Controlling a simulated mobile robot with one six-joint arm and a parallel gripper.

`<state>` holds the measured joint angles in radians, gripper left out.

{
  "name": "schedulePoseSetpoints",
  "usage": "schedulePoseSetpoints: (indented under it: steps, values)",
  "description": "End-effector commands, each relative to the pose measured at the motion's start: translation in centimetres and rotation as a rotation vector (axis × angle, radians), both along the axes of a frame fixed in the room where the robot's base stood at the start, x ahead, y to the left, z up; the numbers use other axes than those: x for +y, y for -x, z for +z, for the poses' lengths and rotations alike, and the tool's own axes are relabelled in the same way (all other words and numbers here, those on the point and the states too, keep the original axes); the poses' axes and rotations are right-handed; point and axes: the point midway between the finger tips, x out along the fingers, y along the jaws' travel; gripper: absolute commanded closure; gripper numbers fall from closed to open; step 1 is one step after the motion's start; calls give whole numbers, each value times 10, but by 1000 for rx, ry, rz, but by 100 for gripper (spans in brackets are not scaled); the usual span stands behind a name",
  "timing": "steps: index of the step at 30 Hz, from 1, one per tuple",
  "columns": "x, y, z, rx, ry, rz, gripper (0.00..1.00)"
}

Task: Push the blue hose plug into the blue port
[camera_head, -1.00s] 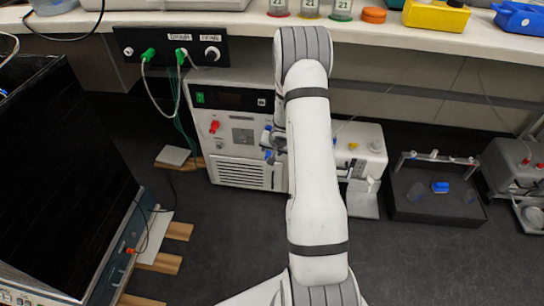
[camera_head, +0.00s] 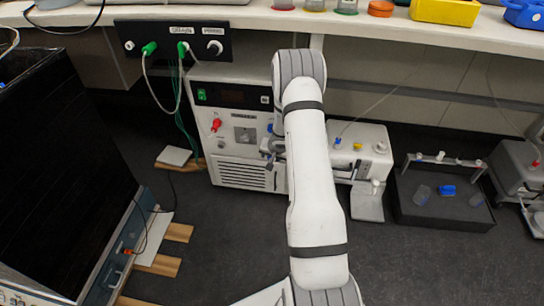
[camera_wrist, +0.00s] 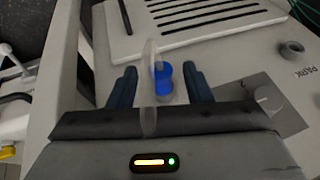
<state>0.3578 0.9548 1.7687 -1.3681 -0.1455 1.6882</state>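In the wrist view my gripper (camera_wrist: 161,85) is open, with its two dark fingers apart. A blue cylindrical piece (camera_wrist: 163,80), which looks like the hose plug, stands between them with a visible gap on both sides. A clear hose-like strip (camera_wrist: 149,55) runs beside it. Whether the plug sits in the blue port cannot be told; no separate port shows there. In the head view my gripper (camera_head: 272,150) is mostly hidden by my arm, in front of the white machine (camera_head: 237,148). A small blue part (camera_head: 270,128) shows beside my arm on that machine.
The machine has a red plug (camera_head: 216,125) and a grey PARK port (camera_wrist: 292,48). A white pump unit (camera_head: 362,145) stands to the right, then a black tray (camera_head: 440,216). The bench edge (camera_head: 420,32) overhangs behind.

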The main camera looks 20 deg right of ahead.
Motion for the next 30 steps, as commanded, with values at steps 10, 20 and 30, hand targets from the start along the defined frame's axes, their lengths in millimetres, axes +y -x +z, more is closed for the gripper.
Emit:
schedulePoseSetpoints:
  steps: [10,20,30]
  values:
    - [1,0,0,0,0,1,84]
    - [1,0,0,0,0,1,100]
    - [5,6,-1,-1,0,1,100]
